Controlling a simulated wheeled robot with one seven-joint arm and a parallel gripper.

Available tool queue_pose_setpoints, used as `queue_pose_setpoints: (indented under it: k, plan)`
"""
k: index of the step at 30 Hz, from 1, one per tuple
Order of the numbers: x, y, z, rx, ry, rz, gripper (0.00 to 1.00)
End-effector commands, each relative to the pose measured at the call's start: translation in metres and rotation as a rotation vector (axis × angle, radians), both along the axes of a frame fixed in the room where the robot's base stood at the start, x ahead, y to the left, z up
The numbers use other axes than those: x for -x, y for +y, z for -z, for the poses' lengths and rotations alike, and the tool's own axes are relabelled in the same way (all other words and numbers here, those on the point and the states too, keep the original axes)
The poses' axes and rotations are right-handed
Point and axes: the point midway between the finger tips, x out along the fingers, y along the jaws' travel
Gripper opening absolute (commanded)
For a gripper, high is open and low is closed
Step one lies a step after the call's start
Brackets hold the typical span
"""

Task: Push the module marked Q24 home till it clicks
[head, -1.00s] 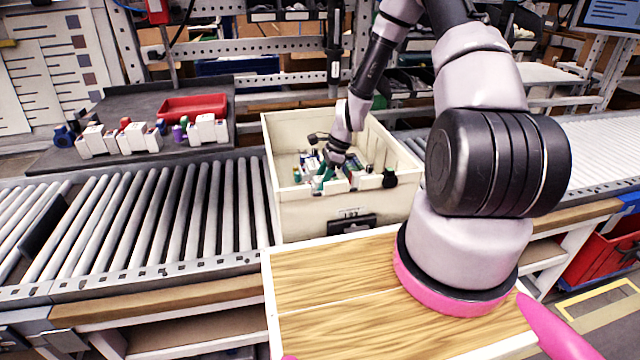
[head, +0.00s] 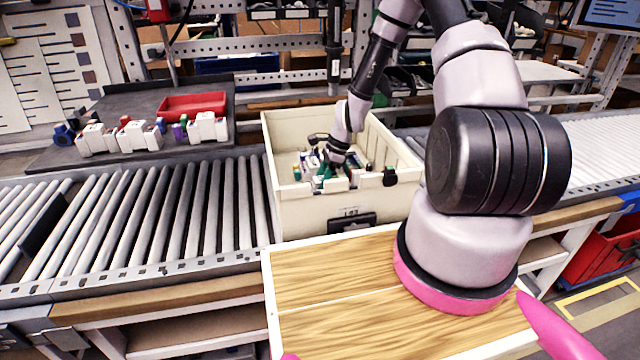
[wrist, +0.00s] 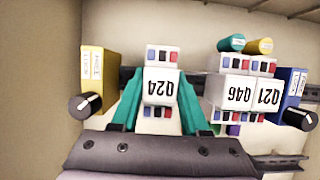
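The module marked Q24 (wrist: 160,87) is a white block with small red, blue and black marks. In the wrist view it sits upright in a row of modules, its label upside down. My gripper (wrist: 160,100) has teal fingers on both sides of Q24, and they appear closed against its sides. In the head view my gripper (head: 325,172) is down inside the cream bin (head: 300,212), among the modules. The Q24 label cannot be read there, and the module's base is hidden.
White modules Q46 (wrist: 233,92) and Q21 (wrist: 268,95) stand close on the right. A yellow block (wrist: 97,72) and a black knob (wrist: 85,104) are on the left; a blue block (wrist: 293,86) is far right. The bin's walls surround my gripper. Rollers (head: 150,215) lie left.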

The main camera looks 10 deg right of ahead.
Motion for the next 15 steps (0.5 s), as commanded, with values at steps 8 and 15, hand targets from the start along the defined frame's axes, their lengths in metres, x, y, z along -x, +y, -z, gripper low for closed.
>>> queue_pose_setpoints:
  k: [8, 15]
  plan:
    - [-0.0010, 0.0001, -0.0006, 0.000, -0.002, 0.000, 0.80]
    - [-0.0011, -0.0020, -0.0045, 0.001, -0.003, 0.000, 0.80]
